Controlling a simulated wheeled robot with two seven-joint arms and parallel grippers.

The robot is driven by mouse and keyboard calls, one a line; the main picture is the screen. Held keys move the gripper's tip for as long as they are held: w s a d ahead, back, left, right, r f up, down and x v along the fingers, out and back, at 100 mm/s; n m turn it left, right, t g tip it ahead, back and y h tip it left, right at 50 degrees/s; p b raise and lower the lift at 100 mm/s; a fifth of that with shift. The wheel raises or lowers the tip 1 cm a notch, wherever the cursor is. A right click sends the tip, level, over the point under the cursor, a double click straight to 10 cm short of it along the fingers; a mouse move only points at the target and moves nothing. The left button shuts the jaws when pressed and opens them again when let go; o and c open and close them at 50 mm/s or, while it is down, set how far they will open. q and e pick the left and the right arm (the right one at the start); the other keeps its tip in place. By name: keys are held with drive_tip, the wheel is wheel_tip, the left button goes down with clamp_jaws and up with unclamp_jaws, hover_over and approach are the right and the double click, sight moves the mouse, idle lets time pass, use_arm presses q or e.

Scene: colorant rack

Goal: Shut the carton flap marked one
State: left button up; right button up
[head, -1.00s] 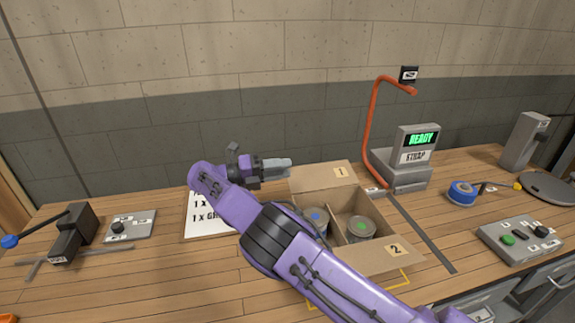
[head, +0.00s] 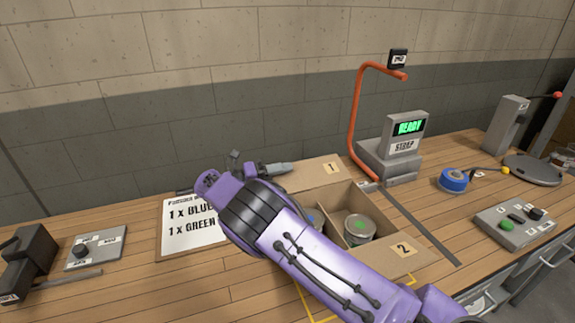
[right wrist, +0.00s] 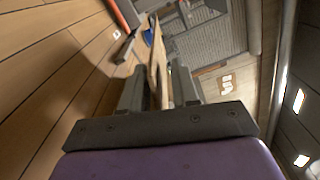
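The open carton (head: 371,210) stands on the bench. Its flap marked 1 (head: 318,176) stands up at the back side, and the flap marked 2 (head: 405,254) sticks out at the front. A can with a green dot (head: 359,231) is in the right compartment; a can with a blue dot is mostly hidden by my right arm. My right gripper (head: 283,168) is at the left end of flap 1. In the right wrist view its fingers (right wrist: 157,92) are apart, with a thin cardboard edge (right wrist: 158,65) between them; contact cannot be told. My left gripper is out of view.
A packing sheet (head: 190,228) lies left of the carton. The strap machine (head: 398,150) with its orange arm (head: 356,110) stands behind right. Blue tape (head: 454,180) and a button box (head: 515,226) are at right. Bare bench lies front left.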

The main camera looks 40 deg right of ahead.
drive_tip(key=shift+x, duration=1)
drive_tip(key=shift+w+f, duration=0.1)
drive_tip(key=shift+w, duration=0.05)
clamp_jaws()
idle(0.5)
